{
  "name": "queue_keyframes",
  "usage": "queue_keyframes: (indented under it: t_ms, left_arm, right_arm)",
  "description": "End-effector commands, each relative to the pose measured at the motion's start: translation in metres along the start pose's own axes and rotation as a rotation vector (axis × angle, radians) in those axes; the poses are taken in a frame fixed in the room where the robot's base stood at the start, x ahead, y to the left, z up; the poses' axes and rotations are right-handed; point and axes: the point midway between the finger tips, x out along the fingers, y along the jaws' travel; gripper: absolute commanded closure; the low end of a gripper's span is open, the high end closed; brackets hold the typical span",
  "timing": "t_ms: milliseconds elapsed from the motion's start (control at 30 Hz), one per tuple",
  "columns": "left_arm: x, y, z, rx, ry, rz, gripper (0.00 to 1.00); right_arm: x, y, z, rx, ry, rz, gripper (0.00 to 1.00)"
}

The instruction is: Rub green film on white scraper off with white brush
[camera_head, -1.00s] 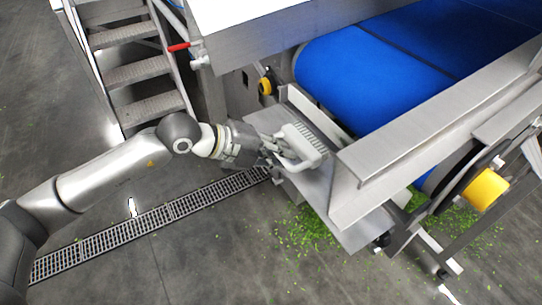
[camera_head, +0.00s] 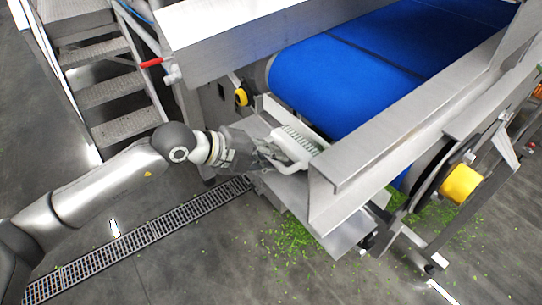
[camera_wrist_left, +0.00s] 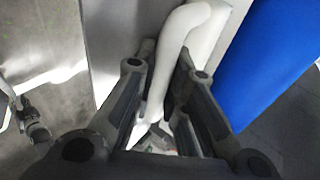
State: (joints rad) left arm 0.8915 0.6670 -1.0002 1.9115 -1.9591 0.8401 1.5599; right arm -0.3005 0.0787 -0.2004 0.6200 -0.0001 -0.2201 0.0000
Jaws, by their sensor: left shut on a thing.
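My left gripper (camera_head: 268,153) is shut on the pale handle of the white brush (camera_head: 298,151), at the near end of the blue belt. The brush's ribbed bristle side shows along its far edge. In the left wrist view the white, bent handle (camera_wrist_left: 190,45) runs down between the fingers of the left gripper (camera_wrist_left: 158,135). A pale bar along the belt's end, likely the white scraper (camera_head: 283,110), lies just beyond the brush. I cannot tell whether they touch. I cannot make out the green film on it. My right gripper is out of view.
The blue belt (camera_head: 345,70) runs up to the right between steel side walls (camera_head: 400,135). A steel ledge (camera_head: 285,188) lies under the brush. Metal steps (camera_head: 110,90) stand at left. A floor drain (camera_head: 150,230) and green scraps (camera_head: 300,240) lie below.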

Motion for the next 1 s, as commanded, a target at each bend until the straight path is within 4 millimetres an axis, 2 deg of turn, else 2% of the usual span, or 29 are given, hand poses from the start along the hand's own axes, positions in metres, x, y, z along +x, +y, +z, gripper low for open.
queue_keyframes:
  t_ms: [1000]
  left_arm:
    - [0.015, -0.011, 0.003, 0.0, -0.001, -0.001, 1.0]
  right_arm:
    - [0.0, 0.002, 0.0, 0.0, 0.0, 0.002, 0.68]
